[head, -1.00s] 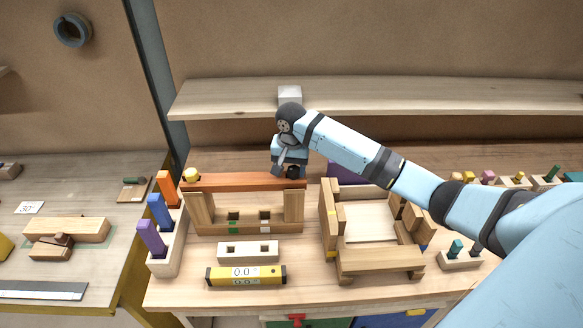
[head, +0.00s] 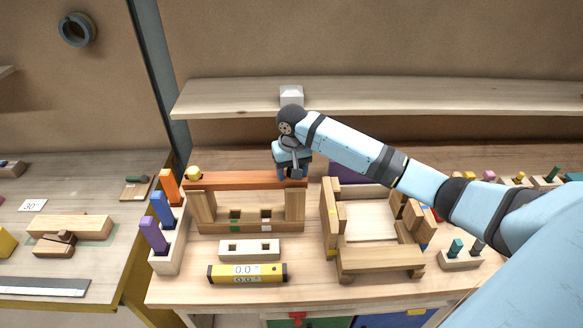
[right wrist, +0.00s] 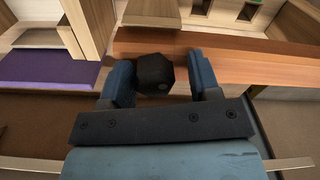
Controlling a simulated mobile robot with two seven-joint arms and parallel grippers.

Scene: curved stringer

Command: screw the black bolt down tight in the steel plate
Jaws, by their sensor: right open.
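The black bolt (right wrist: 154,73) has a faceted dark head. It is at the right end of a reddish-brown bar (head: 235,180) that lies across two wooden uprights. I see no clear steel plate; the bar (right wrist: 245,47) looks like wood. My right gripper (head: 291,174) is at that end of the bar. In the right wrist view its two blue fingers stand apart on either side of the bolt head. The head is nearer the left finger, with a clear gap to the right one. In the head view the fingers mostly hide the bolt. My left gripper is out of view.
A yellow knob (head: 194,173) is at the bar's left end. A block with coloured pegs (head: 166,255) stands to the left, and a wooden frame (head: 380,259) to the right. A yellow level (head: 248,274) lies in front. A shelf (head: 400,95) runs behind.

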